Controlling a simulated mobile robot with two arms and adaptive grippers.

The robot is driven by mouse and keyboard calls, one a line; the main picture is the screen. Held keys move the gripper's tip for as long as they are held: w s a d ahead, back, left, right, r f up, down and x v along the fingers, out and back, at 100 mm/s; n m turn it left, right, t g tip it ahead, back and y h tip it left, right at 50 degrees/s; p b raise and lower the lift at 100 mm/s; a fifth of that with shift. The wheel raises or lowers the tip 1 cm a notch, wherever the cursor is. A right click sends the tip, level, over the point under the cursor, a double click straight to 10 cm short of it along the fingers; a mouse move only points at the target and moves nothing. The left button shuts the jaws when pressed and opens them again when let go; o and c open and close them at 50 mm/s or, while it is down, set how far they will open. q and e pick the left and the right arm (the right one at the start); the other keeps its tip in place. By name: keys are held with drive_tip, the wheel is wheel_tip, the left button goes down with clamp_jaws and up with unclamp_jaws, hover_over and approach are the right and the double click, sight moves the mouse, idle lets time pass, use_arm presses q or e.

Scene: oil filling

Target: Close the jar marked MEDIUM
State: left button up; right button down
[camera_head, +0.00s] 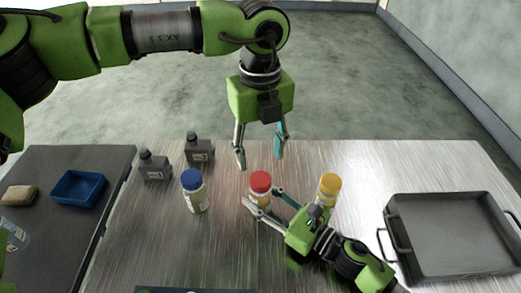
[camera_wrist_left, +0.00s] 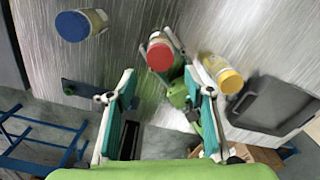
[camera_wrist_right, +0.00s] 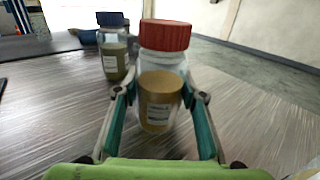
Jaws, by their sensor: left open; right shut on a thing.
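A jar with a red lid (camera_head: 260,181) stands upright on the metal table, between the other two jars. My right gripper (camera_wrist_right: 160,95) is shut on its body from the front. In the right wrist view the red lid (camera_wrist_right: 165,35) sits on top of the jar, and the jar has a tan lower part with a label too small to read. My left gripper (camera_head: 260,158) is open and empty, pointing down above and behind the red lid. A blue-lidded jar (camera_head: 194,192) stands to the left and a yellow-lidded jar (camera_head: 329,188) to the right. I cannot read which is marked MEDIUM.
Two dark grey bottles (camera_head: 155,166) (camera_head: 199,150) stand at the back left. A large grey pan (camera_head: 455,235) fills the right side. A side table at the left holds a blue tray (camera_head: 80,188) and a tan sponge-like block (camera_head: 19,196). The table front has clear room.

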sight(261, 179)
idle(0.3)
use_arm(q)
drive_tip(key=shift+f, duration=4.05)
drive_tip(key=c, duration=1.2)
